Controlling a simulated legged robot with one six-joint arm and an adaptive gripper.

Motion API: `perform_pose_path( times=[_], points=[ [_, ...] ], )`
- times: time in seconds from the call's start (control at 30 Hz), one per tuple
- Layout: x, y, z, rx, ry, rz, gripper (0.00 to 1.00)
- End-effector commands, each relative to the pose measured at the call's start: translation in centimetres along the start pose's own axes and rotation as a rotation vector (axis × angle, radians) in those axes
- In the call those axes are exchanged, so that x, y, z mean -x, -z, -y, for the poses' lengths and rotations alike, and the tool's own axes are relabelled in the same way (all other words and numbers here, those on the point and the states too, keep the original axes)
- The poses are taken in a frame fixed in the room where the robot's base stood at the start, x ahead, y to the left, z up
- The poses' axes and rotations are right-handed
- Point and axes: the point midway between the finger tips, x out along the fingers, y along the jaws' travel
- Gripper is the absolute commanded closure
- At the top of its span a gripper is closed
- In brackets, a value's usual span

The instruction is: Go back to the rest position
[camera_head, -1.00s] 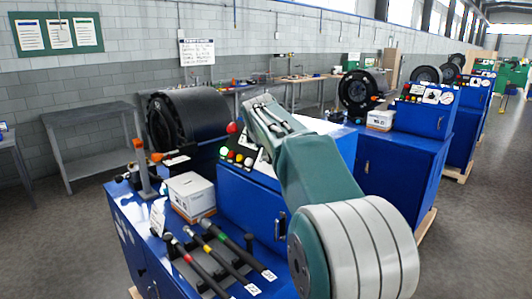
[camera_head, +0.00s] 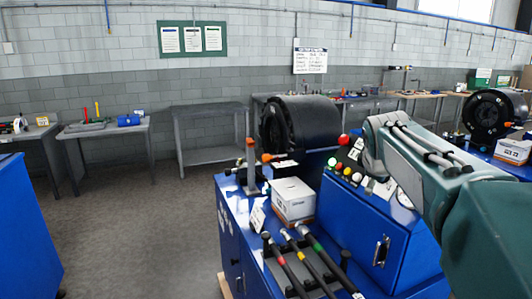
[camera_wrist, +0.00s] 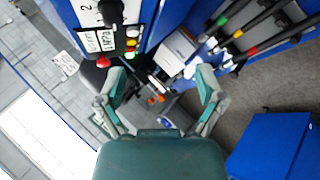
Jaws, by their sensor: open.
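My gripper (camera_wrist: 162,95) shows in the wrist view with its two fingers spread apart and nothing between them. In the head view my green arm reaches in from the right side, over the blue crimper cabinet (camera_head: 345,225), and hides part of it. The gripper itself is hidden behind the arm there. The black crimper head (camera_head: 300,125) stands behind the cabinet's control panel (camera_head: 345,172), which has a red knob and coloured buttons.
A white box (camera_head: 293,200) and several hoses with coloured bands (camera_head: 300,255) lie on the blue bench. A grey table (camera_head: 208,115) and a workbench (camera_head: 105,128) stand along the wall. Another blue cabinet (camera_head: 25,225) is at far left. Grey floor (camera_head: 140,220) between is clear.

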Motion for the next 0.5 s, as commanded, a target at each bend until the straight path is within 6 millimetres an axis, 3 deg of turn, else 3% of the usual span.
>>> perform_pose_path(
  times=[0.03,0.2,0.5],
  points=[
    [1.6,-0.4,2.0,-0.061,0.023,-0.009,0.13],
    [5.1,-2.3,8.9,-0.28,0.11,-0.02,0.13],
    [9.3,-7.1,22.2,-0.662,0.267,0.013,0.13]
  ],
)
